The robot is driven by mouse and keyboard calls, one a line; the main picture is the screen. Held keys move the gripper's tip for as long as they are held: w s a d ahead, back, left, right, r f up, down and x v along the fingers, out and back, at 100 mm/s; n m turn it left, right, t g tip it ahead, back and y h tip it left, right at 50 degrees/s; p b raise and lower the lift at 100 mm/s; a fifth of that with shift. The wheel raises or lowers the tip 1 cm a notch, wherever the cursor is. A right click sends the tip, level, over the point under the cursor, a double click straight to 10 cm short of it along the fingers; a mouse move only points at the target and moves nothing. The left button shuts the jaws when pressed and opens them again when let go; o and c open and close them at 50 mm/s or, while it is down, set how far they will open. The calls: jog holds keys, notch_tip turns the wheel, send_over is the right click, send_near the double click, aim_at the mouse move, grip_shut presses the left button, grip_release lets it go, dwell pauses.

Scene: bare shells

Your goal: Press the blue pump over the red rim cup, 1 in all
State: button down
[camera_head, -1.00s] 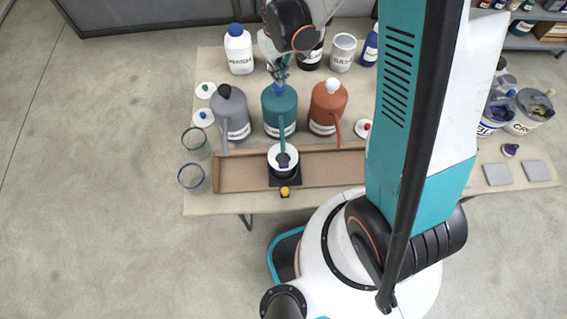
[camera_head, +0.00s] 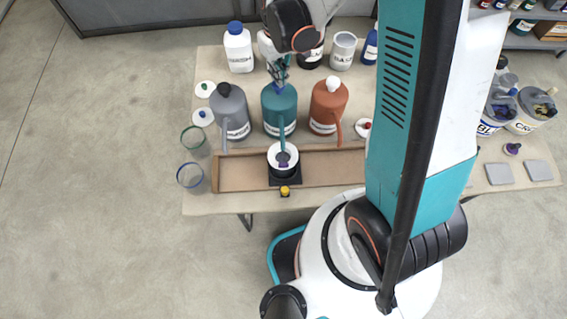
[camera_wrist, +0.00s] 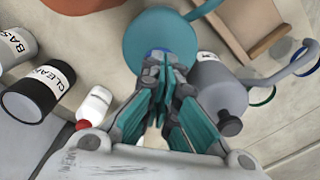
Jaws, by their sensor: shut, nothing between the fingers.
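The blue pump (camera_head: 278,88) tops the teal dispenser (camera_head: 280,106), the middle of three. My gripper (camera_head: 278,73) is shut and points down right over this pump. In the wrist view, the fingertips (camera_wrist: 166,66) overlap a sliver of the blue pump (camera_wrist: 157,50), so I cannot tell whether they touch it. The teal dispenser's long spout reaches toward a round white-ringed thing (camera_head: 273,155) on a black stand (camera_head: 284,181). A dark purple part shows at its middle. I cannot make out a cup with a red rim.
A grey dispenser (camera_head: 229,108) with a black pump and an orange one (camera_head: 327,105) with a white pump flank it. Green-rimmed (camera_head: 194,138) and blue-rimmed (camera_head: 190,175) cups stand left. A brown tray (camera_head: 235,174) lies in front. A white bottle (camera_head: 238,50) stands behind.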

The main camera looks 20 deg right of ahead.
jog(key=shift+f+b, duration=1.1)
jog(key=shift+f, duration=0.2)
jog(key=shift+r, duration=0.2)
jog(key=shift+r+p, duration=1.05)
jog(key=shift+r, duration=0.6)
jog(key=shift+r, duration=0.1)
jog(key=shift+r+p, duration=1.8)
jog(key=shift+r, duration=1.1)
